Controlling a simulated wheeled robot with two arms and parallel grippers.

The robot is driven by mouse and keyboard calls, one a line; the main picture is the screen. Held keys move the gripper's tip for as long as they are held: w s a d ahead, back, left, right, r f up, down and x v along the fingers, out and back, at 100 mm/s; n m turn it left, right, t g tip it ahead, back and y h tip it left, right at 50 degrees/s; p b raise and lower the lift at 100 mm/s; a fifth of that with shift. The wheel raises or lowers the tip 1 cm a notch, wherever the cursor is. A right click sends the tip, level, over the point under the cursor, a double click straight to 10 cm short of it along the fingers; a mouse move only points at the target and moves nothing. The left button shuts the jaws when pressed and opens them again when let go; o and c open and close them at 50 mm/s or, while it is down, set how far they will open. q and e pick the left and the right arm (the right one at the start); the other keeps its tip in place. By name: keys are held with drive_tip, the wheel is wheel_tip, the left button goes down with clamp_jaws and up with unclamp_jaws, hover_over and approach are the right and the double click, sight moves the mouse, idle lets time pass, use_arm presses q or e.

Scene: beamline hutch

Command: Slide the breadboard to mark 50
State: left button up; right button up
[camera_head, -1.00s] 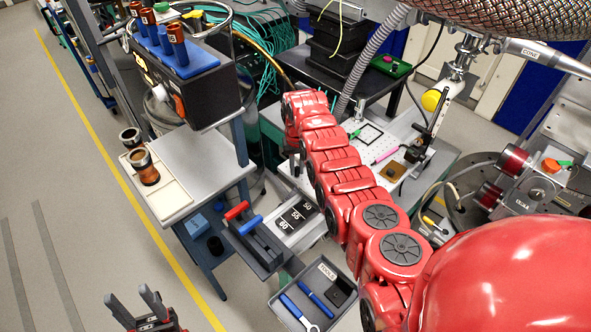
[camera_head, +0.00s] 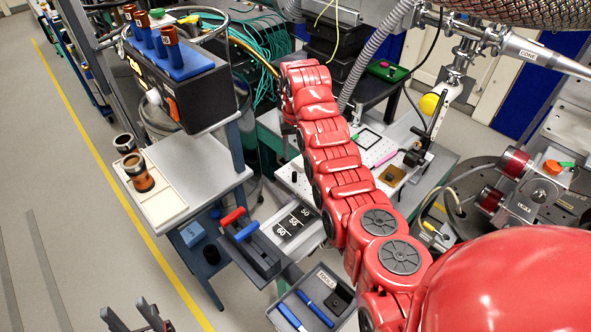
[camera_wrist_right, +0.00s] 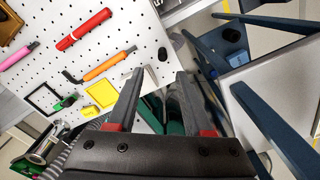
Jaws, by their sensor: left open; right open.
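The breadboard (camera_head: 377,158) is a white perforated plate on the bench beyond the mark strip, partly hidden behind my red right arm. In the right wrist view the breadboard (camera_wrist_right: 120,30) fills the upper left, with tools on it. A dark strip (camera_head: 292,222) with marks 50, 55 and 60 lies in front of it, 50 nearest the board. My right gripper (camera_wrist_right: 160,73) is open, its fingertips by the breadboard's edge near a black post (camera_wrist_right: 163,57); I cannot tell if they touch. My left gripper (camera_head: 133,314) is open and empty at the bottom left, partly cut off.
A red-and-blue-handled rack (camera_head: 258,250) stands left of the strip, with a tool tray (camera_head: 314,303) below it. A grey side table (camera_head: 205,165) holds jars. A red-knobbed stage (camera_head: 530,185) is at right. The floor at left is clear.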

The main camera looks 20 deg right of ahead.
wheel_tip(320, 180, up, 8)
drive_tip(key=p, duration=0.1)
drive_tip(key=shift+r+p, duration=0.25)
drive_tip(key=shift+p, duration=0.05)
drive_tip(key=shift+d, duration=0.1)
drive_tip(key=shift+w, duration=0.1)
